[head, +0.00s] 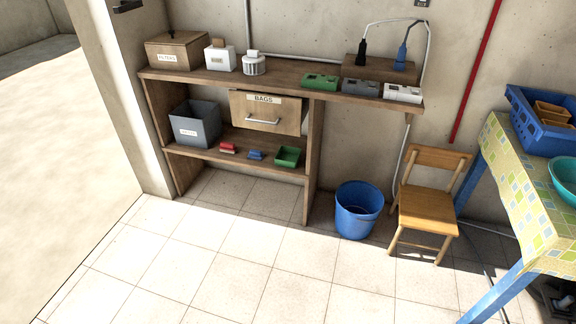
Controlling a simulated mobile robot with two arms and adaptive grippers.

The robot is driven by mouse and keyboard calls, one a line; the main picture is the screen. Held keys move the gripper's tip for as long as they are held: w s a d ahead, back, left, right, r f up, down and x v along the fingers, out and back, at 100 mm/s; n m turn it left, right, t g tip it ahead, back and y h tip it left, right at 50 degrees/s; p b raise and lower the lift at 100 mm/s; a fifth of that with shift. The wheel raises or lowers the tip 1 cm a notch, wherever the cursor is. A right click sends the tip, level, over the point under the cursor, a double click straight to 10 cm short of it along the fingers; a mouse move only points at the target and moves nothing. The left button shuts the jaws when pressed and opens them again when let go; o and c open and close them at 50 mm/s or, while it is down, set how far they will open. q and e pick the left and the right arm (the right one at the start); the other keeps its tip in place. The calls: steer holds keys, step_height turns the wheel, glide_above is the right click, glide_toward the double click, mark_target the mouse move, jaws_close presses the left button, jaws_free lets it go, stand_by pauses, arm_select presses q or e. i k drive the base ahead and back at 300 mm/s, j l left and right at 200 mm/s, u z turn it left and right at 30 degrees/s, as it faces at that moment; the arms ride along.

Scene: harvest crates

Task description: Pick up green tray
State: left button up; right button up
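A small open green tray (288,156) sits on the lower shelf of the wooden shelf unit, near its right end. Its open top faces up and it looks empty. A flat green block-like item (320,81) lies on the top shelf, beside a grey one (360,87) and a white one (403,93). Neither of my grippers can be made out in the head view, and nothing touches the green tray.
Red (227,148) and blue (255,155) items lie left of the tray; a BAGS drawer (265,112) is above. A blue bucket (358,210) and wooden chair (430,205) stand right of the unit. A cloth-covered table (522,190) is at right. The floor in front is clear.

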mark_target(287, 157)
steer(key=i+j, duration=0.1)
steer(key=i, duration=1.25)
